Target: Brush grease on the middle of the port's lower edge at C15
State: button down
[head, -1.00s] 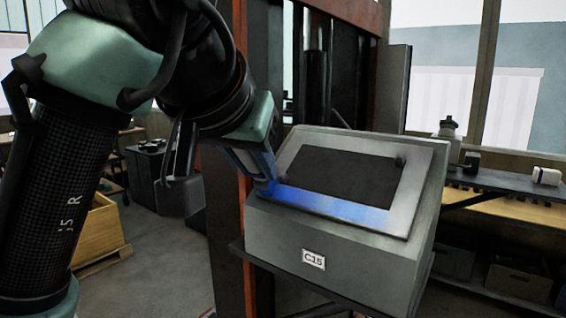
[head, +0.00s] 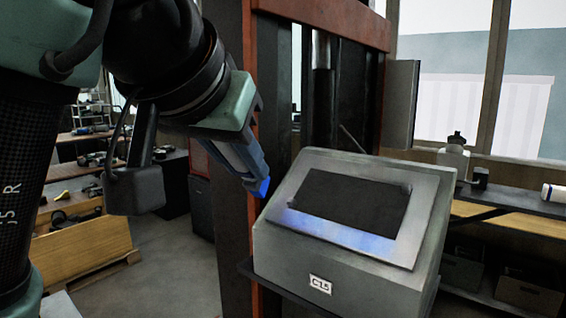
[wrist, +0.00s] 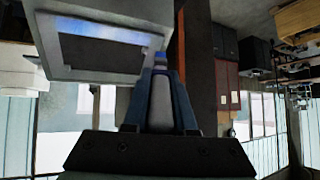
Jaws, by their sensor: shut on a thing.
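The C15 housing (head: 335,272) is a grey box with a sloped front and a white label (head: 320,284) reading C15. Its port (head: 350,202) is a dark rectangular opening in a light metal frame. The frame's lower edge (head: 335,231) carries a blue tint, strongest in the middle and towards the right. My gripper (head: 254,176) is shut on a brush with a blue tip (head: 263,187), left of the frame and apart from it in the picture. In the wrist view the brush (wrist: 161,95) sits between the fingers, its tip beside the frame's corner.
An orange-edged dark column (head: 232,130) stands behind and left of the housing. A shelf (head: 515,205) on the right holds a bottle (head: 453,158) and a white cylinder (head: 553,193). A wooden crate (head: 85,245) stands at left, with open floor between.

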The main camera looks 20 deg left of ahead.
aim_at(261, 188)
jog(key=shift+r, duration=0.1)
jog(key=shift+s+a+r, duration=0.2)
jog(key=shift+s+r, duration=0.25)
jog(key=shift+r, duration=0.1)
jog(key=shift+s+a+r, duration=0.15)
jog(key=shift+s+r, duration=0.25)
jog(key=shift+r, duration=0.15)
jog(key=shift+w+f, duration=0.1)
jog(key=shift+w+d+f+b, duration=0.3)
jog(key=shift+w+f+b, duration=0.3)
jog(key=shift+f, duration=0.4)
jog(key=shift+w+d+f+b, duration=0.25)
jog(key=shift+w+f+b, duration=0.3)
jog(key=shift+w+f, duration=0.3)
jog(key=shift+w+d+f+b, duration=0.3)
jog(key=shift+w+f+b, duration=0.25)
jog(key=shift+f, duration=0.55)
jog(key=shift+w+d+f+b, duration=0.15)
jog(key=shift+w+f+b, duration=0.2)
jog(key=shift+f, duration=0.25)
